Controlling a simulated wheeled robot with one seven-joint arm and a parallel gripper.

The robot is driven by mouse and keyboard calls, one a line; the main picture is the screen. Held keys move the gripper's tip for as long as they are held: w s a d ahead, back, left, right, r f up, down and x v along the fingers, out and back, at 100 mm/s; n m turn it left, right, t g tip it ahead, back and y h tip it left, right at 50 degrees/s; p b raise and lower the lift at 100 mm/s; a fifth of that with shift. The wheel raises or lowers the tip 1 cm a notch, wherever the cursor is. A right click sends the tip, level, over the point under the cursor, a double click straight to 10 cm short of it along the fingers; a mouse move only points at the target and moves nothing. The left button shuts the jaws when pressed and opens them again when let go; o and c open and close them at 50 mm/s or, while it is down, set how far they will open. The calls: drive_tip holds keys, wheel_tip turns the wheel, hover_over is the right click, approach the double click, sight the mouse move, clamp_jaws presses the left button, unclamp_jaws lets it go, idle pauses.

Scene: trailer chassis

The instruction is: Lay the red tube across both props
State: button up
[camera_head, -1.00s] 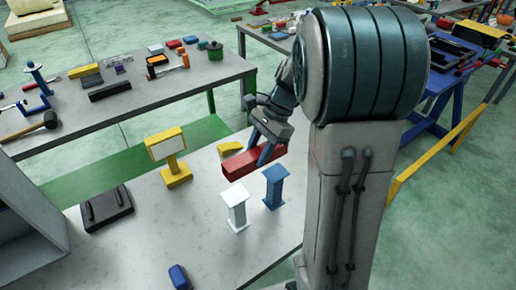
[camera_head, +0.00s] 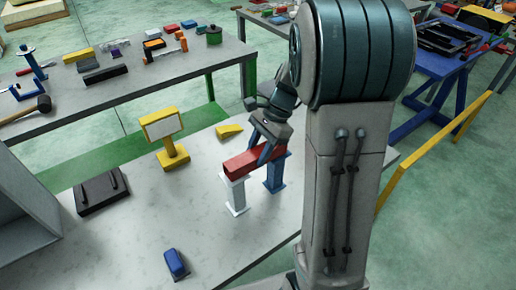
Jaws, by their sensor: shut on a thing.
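The red tube (camera_head: 239,166) is a squared red bar. It lies level over the tops of the white prop (camera_head: 235,196) and the blue prop (camera_head: 274,177), which stand upright side by side on the pale table. Its left end is over the white prop's top and its other end reaches the blue prop behind my fingers. I cannot tell whether it touches both tops or hovers just above. My gripper (camera_head: 266,152) is shut on the tube near its right end, from above, and hides part of it.
A yellow stand with a white panel (camera_head: 164,128), a yellow wedge (camera_head: 229,131), a black case (camera_head: 102,192) and a blue block (camera_head: 176,264) are on the same table. A grey open box (camera_head: 24,205) stands at left.

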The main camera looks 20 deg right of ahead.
idle(0.3)
drive_tip(key=o, duration=1.8)
drive_tip(key=shift+r, duration=0.1)
drive_tip(key=shift+r+p, duration=3.55)
drive_tip(key=shift+r, duration=0.45)
drive_tip(key=shift+s, duration=0.1)
drive_tip(key=s+r+n+t+h+b, duration=0.1)
drive_tip(key=s+n+t, duration=0.1)
drive_tip(key=s+n, duration=0.2)
drive_tip(key=s+r+n+t+h+b, duration=0.1)
drive_tip(key=s+n+h, duration=0.1)
drive_tip(key=s+n, duration=0.3)
drive_tip(key=s+r+n+t+h+b, duration=0.1)
drive_tip(key=s+n+t+h+b, duration=0.1)
drive_tip(key=s+n, duration=0.3)
drive_tip(key=shift+s+a+n+t, duration=0.2)
drive_tip(key=shift+a+n+t, duration=0.05)
drive_tip(key=shift+n+t, duration=0.05)
